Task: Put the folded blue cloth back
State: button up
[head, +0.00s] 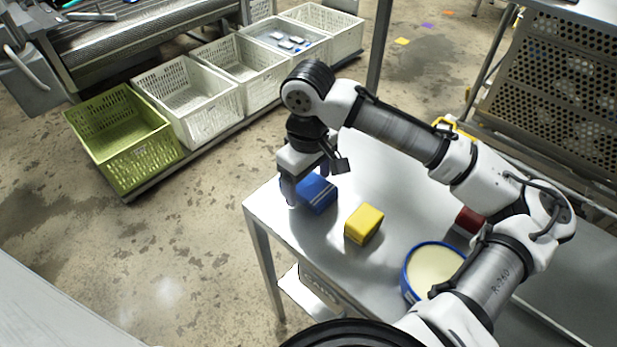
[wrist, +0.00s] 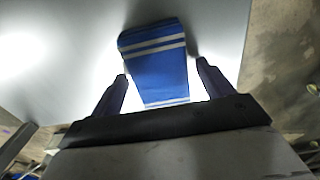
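The folded blue cloth (head: 318,196) lies near the left corner of the steel table (head: 292,228). It is a blue block with pale stripes. In the wrist view the cloth (wrist: 158,62) shows between my two fingers, with a gap on each side. My gripper (head: 306,186) is over the cloth in the head view, pointing down, and hides part of it. My gripper (wrist: 162,70) is open in the wrist view, one finger left and one right of the cloth. Whether the fingertips are level with the cloth or above it is hard to tell.
A yellow block (head: 364,224) sits close right of the cloth. A blue-rimmed round tub (head: 432,270) and a dark red block (head: 469,220) stand farther right. A green crate (head: 122,140) and several white crates (head: 188,98) line a low rack at upper left.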

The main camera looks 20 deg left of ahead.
aim_at(308, 183)
notch_tip(308, 183, up, 12)
jog(key=shift+r, duration=0.2)
dwell(0.5)
dwell(0.4)
